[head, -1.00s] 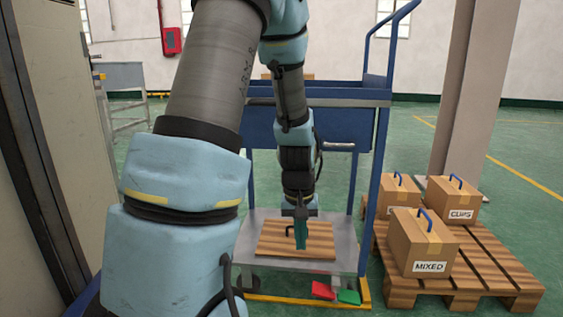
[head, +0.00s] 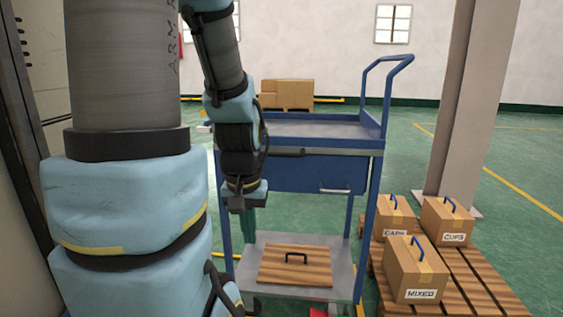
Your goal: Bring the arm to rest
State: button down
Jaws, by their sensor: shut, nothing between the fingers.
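My arm fills the left half of the head view, light blue and grey. My gripper (head: 248,224) points down at the near left of the blue cart (head: 320,175), above its lower shelf and left of the wooden board. Its green fingers are shut and hold nothing. The wooden board (head: 280,271) with a black handle (head: 296,257) lies flat on the cart's grey lower shelf (head: 346,268), apart from my gripper.
A wooden pallet (head: 481,273) on the right holds cartons labelled MIXED (head: 411,274), CUPS (head: 446,221) and CAPS (head: 394,218). A pillar (head: 475,100) stands behind them. More cartons (head: 286,94) stand at the back. A beige cabinet is at the far left. Green floor is open at the right.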

notch_tip(320, 180, up, 27)
jog(key=p, duration=2.4)
jog(key=shift+f, duration=0.2)
